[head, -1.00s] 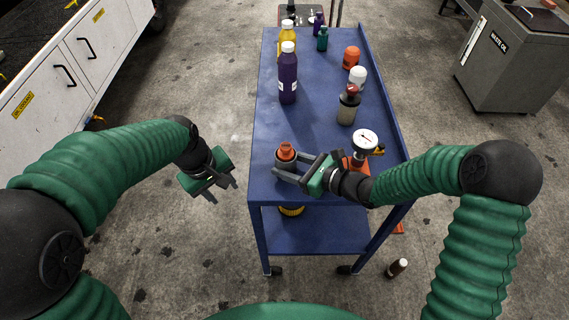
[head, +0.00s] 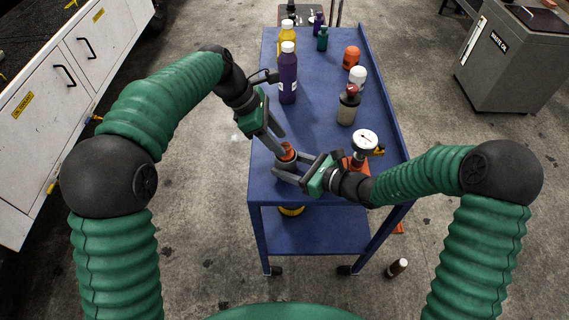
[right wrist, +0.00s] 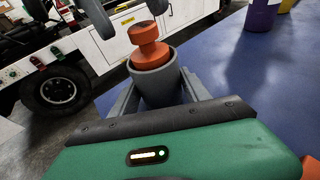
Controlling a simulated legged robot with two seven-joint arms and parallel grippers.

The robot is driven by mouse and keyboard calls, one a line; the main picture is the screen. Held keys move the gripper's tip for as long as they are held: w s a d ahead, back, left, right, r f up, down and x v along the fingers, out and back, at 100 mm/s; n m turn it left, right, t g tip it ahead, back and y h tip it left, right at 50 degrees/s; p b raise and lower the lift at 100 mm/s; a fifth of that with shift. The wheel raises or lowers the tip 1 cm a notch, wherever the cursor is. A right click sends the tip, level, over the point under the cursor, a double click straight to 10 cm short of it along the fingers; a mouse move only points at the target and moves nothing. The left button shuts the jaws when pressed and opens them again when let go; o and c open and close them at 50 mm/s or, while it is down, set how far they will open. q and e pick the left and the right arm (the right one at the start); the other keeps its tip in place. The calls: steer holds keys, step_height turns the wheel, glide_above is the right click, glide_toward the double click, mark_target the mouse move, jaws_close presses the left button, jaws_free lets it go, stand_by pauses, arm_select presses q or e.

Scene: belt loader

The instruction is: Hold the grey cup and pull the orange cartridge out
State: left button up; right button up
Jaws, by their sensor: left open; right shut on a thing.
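The grey cup (right wrist: 158,88) stands upright near the front left of the blue cart in the head view. The orange cartridge (right wrist: 148,50) sits in the cup, its flanged knob and upper body standing above the rim; its lower part is hidden. It also shows in the head view (head: 287,153). My right gripper (head: 282,172) is shut on the cup from the right, one finger on each side. My left gripper (head: 280,143) is open, fingers pointing down close to the cartridge; its fingertips (right wrist: 130,14) show above and apart from the knob in the right wrist view.
The blue cart (head: 322,140) carries a purple bottle (head: 288,80), a yellow bottle, a grey-brown bottle (head: 348,106), white and orange containers farther back. A dial gauge (head: 365,140) stands by my right wrist. White cabinets are at left, a waste oil bin (head: 510,60) at right.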

arm_select(q)
steer(key=shift+x, duration=1.3)
jaws_close()
steer(key=shift+r, duration=0.7)
steer(key=shift+r, duration=3.9)
arm_select(e)
steer(key=o, duration=1.1)
steer(key=shift+c, duration=0.2)
